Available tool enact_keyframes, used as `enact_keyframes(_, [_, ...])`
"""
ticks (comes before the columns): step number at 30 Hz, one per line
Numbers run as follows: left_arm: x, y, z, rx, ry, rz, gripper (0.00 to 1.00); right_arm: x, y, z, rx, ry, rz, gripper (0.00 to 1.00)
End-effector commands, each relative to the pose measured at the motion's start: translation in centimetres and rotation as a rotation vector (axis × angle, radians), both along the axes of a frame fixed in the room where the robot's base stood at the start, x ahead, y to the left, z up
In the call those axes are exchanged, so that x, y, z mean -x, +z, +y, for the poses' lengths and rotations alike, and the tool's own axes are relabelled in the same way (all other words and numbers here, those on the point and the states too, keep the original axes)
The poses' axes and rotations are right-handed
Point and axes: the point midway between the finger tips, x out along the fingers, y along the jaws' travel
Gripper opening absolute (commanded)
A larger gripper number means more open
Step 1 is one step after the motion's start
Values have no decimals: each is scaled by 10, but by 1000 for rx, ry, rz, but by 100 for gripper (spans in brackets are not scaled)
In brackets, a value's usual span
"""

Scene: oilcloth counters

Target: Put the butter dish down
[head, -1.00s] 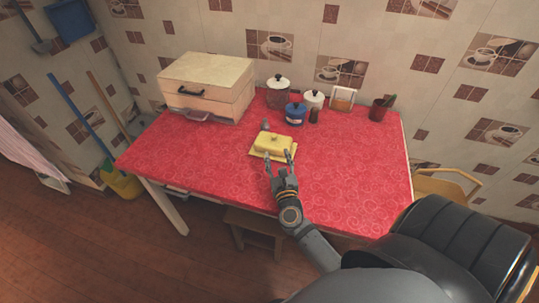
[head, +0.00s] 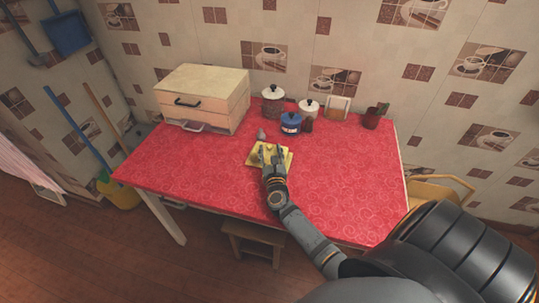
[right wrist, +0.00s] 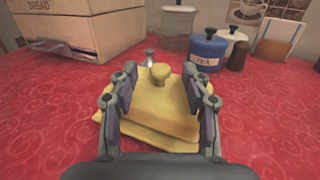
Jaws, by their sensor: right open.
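The yellow butter dish (right wrist: 165,110) rests on the red oilcloth table, its lid with a round knob on a flat base. In the head view the butter dish (head: 254,158) is partly hidden by my right gripper (head: 270,152). In the right wrist view my right gripper (right wrist: 160,98) is open, one finger on each side of the lid. I cannot tell whether the fingers touch it. My left gripper is not in view.
A bread box (head: 205,95) stands at the back left. A blue tea canister (head: 290,123), other canisters and a small shaker (head: 261,134) stand behind the dish. A dark red cup (head: 371,118) is at the back right. The red tablecloth (head: 340,190) is clear on the right.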

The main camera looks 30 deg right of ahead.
Motion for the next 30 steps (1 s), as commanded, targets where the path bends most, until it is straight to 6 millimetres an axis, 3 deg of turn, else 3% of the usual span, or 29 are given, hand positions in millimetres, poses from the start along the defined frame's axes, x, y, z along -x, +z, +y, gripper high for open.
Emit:
enact_keyframes(9, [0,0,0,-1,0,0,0,-7,-1,-4,0,1,1,47])
enact_keyframes(20, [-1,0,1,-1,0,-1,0,-7,-1,-3,0,1,1,0])
enact_keyframes(30, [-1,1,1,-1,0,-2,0,-7,1,-3,0,1,-2,0])
